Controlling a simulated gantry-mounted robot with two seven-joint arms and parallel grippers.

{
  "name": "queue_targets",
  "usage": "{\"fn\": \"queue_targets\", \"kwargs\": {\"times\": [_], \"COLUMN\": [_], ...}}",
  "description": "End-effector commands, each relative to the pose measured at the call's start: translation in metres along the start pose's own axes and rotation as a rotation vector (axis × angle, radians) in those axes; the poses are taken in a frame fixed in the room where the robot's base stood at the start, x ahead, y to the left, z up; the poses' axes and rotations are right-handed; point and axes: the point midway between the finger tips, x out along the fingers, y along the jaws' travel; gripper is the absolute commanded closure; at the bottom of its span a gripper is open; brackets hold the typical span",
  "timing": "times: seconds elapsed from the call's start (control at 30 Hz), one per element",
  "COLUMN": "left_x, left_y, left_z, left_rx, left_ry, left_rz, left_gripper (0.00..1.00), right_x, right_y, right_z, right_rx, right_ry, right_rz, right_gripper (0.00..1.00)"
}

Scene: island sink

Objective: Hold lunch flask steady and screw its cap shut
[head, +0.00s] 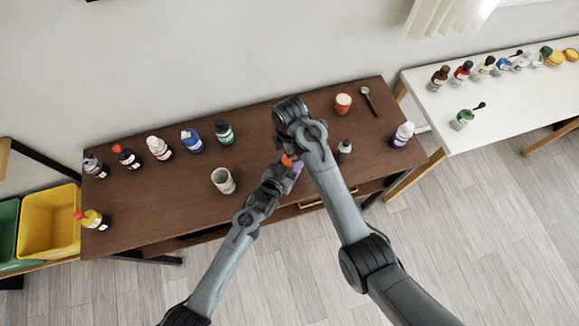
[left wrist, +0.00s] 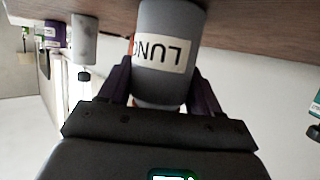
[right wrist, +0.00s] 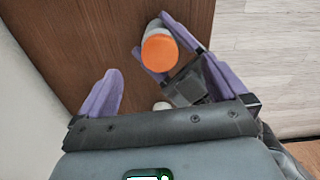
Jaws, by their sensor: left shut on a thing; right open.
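The lunch flask (left wrist: 164,75) is grey with a pale label reading "LUNC", upside down in the left wrist view. My left gripper (left wrist: 165,88) is shut around its body. The orange cap (right wrist: 159,53) sits on top of the flask in the right wrist view; how tightly it is seated cannot be told. The cap also shows in the head view (head: 287,159), largely hidden by my arms. My right gripper (right wrist: 161,70) is open above the flask, its purple fingers spread to either side of the cap without visible contact. Its fingertips are hidden in the head view.
A dark-capped grey bottle (head: 344,149) stands right of the flask. A cream cup (head: 223,181) and a row of several bottles (head: 159,148) are left.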

Motion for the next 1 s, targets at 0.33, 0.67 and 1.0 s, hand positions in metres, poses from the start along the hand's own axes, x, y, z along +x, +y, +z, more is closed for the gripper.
{"fn": "queue_targets", "kwargs": {"times": [0.33,0.67,1.0], "left_x": [0.000,0.000,0.000], "left_y": [0.000,0.000,0.000], "left_z": [0.000,0.000,0.000], "left_rx": [0.000,0.000,0.000], "left_ry": [0.000,0.000,0.000], "left_rz": [0.000,0.000,0.000], "left_gripper": [1.00,1.00,1.00], "right_x": [-0.034,-0.071,-0.075], "right_y": [0.001,0.001,0.000], "right_z": [-0.001,0.000,0.000], "right_rx": [-0.001,-0.001,0.000], "right_ry": [0.002,0.001,0.000], "right_rz": [0.004,0.002,0.000], "right_gripper": [0.00,0.00,0.00]}}
